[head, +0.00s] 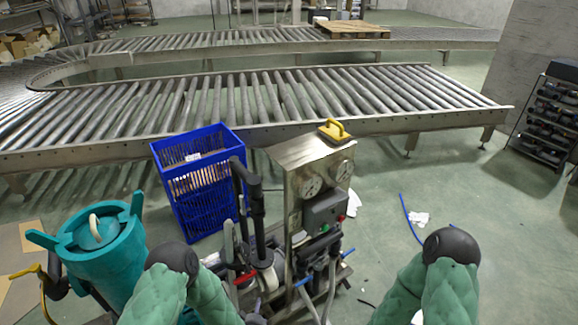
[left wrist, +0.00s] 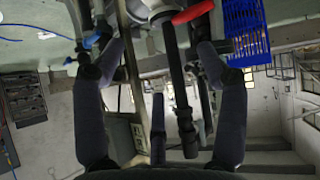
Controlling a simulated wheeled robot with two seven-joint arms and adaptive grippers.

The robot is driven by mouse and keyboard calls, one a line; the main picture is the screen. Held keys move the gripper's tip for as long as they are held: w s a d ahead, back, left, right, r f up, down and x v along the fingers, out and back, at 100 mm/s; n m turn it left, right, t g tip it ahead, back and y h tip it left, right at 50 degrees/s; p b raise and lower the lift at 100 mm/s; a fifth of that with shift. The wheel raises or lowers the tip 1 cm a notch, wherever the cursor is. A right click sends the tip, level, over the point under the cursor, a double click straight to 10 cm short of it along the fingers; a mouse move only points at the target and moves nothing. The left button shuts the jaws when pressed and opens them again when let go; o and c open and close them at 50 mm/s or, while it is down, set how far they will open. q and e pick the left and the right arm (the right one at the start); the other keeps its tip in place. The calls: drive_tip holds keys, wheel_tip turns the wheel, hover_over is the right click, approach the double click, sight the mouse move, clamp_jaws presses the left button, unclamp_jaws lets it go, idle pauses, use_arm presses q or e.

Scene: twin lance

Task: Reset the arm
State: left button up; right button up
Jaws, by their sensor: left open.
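A black pipe (left wrist: 178,90) and a red lever (left wrist: 193,12) show in the gap between the fingers. I cannot tell how near they are, and nothing is clearly gripped. In the head view my green padded left arm (head: 208,298) bends at the bottom, and its gripper is hard to make out. My right arm (head: 450,290) is at the bottom right, and its gripper is outside the picture.
A metal machine with gauges (head: 312,185) and black piping (head: 257,205) stands close ahead. A blue crate (head: 200,190) is behind its left side. A teal canister (head: 105,260) stands left. A roller conveyor (head: 270,100) crosses behind. Floor at right is mostly open.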

use_arm(q)
drive_tip(key=s+g+h+p, duration=0.1)
drive_tip(key=s+g, duration=0.3)
drive_tip(key=s, duration=0.5)
drive_tip(key=s+d+r+g+h+p, duration=0.1)
drive_tip(key=s+g+h+p, duration=0.1)
drive_tip(key=s+g, duration=0.3)
drive_tip(key=s+h, duration=0.1)
drive_tip(key=s, duration=0.3)
drive_tip(key=shift+s+d+r+m, duration=0.25)
drive_tip(key=shift+s+m, duration=0.05)
drive_tip(key=shift+s, duration=0.05)
